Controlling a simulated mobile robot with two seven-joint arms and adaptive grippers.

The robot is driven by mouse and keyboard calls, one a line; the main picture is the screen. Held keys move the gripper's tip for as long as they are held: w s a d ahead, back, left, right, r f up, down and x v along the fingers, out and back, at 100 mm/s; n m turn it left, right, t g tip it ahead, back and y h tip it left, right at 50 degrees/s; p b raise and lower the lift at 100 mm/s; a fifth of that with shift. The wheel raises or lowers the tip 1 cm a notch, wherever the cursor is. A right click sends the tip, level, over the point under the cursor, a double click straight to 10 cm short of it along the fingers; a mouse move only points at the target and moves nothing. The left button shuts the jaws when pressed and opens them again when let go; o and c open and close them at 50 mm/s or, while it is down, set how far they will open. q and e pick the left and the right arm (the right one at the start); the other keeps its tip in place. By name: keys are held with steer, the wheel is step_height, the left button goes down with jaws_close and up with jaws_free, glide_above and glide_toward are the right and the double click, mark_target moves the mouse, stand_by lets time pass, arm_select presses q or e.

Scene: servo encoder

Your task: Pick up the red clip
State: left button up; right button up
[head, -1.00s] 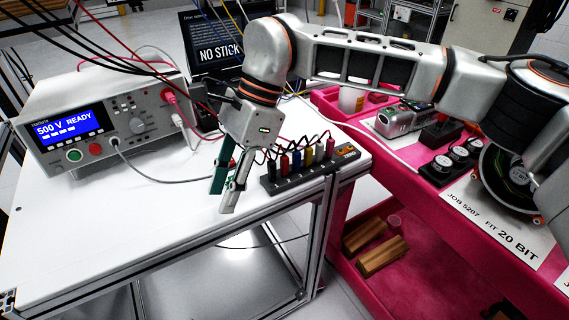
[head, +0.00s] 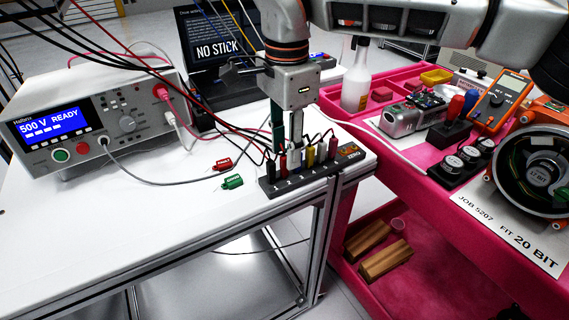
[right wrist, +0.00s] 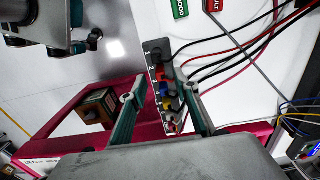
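A rack (head: 318,176) at the table's front right edge holds a row of coloured clips with leads. A red clip (head: 282,164) stands second from its left end, beside a black clip (head: 270,171); the red clip also shows in the right wrist view (right wrist: 166,74). A pinkish-red clip (head: 332,148) stands near the rack's right end. My right gripper (head: 287,146) points down over the rack, open. In the right wrist view its fingers (right wrist: 158,94) lie either side of the row, around the blue and yellow clips. Grey and teal parts (right wrist: 75,15), apparently my left gripper, show at the top left.
A red tag (head: 223,164) and a green tag (head: 232,181) lie left of the rack. The tester (head: 100,115) stands at the left, with leads crossing to the rack. A pink cart (head: 410,152) with tools adjoins on the right. The table's front left is clear.

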mark_target(285, 165)
step_height(285, 165, down, 4)
steer(key=shift+w+r, duration=0.15)
steer(key=shift+r, duration=0.3)
jaws_close()
